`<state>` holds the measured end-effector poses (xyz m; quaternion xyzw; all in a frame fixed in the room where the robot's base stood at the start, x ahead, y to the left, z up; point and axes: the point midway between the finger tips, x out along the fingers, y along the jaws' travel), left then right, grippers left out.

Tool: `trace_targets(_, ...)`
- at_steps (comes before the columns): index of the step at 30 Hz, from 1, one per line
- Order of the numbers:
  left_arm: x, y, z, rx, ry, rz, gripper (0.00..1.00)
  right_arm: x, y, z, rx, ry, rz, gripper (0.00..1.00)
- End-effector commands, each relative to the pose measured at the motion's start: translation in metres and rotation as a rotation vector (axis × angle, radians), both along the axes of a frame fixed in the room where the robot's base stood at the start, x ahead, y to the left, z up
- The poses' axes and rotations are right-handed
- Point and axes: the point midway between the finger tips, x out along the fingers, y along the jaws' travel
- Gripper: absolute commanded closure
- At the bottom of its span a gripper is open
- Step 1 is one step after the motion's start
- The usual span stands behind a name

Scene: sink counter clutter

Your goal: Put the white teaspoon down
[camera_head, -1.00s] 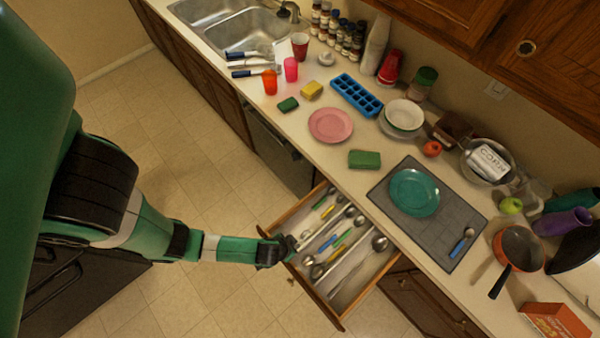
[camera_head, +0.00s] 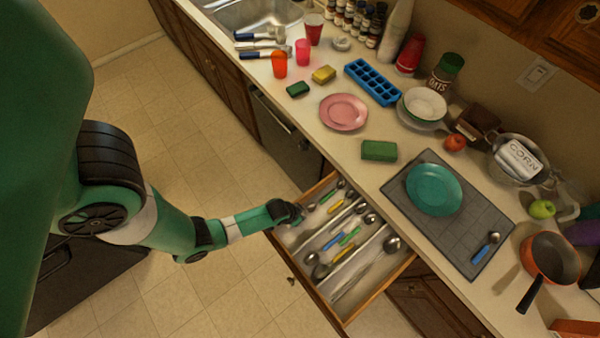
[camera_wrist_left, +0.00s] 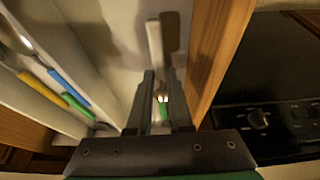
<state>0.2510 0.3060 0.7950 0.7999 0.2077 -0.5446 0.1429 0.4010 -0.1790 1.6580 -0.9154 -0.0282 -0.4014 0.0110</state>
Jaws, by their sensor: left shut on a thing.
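The white teaspoon (camera_wrist_left: 155,50) shows in the left wrist view as a pale, narrow piece extending from between my left fingers. My left gripper (camera_wrist_left: 163,95) is shut on it, over a compartment of the open drawer. A dark shadow lies just right of the teaspoon; I cannot tell whether it touches the drawer floor. In the head view my left gripper (camera_head: 298,214) is at the left end of the open drawer (camera_head: 375,293), and the teaspoon cannot be made out there. My right gripper is not in view.
The drawer holds several spoons and coloured-handled utensils, including a blue handle (camera_wrist_left: 68,89) and a yellow handle (camera_wrist_left: 41,89) beyond a divider. A wooden drawer wall (camera_wrist_left: 222,55) is close on the right in the wrist view. A green sponge (camera_head: 379,151) lies on the counter above.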

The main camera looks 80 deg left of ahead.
Motion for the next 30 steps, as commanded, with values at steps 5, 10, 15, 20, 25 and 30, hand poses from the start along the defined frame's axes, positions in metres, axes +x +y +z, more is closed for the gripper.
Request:
trace_targets(5,0.0,0.0,-0.007,0.001,-0.001,-0.001,1.0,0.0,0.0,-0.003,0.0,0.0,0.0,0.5)
trace_targets(10,0.0,0.0,-0.009,0.0,0.0,-0.001,1.0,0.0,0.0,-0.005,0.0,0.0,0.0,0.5)
trace_targets(15,0.0,0.0,-0.009,0.0,0.0,-0.001,0.62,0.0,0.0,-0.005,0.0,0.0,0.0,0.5)
trace_targets(20,0.0,0.0,-0.009,0.0,0.0,-0.001,0.52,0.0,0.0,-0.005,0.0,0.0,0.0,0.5)
trace_targets(25,0.0,0.0,-0.009,0.001,-0.001,-0.001,0.52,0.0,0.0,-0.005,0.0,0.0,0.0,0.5)
trace_targets(30,-0.004,-0.003,0.008,0.001,-0.002,-0.001,0.52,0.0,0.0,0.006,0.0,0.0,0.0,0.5)
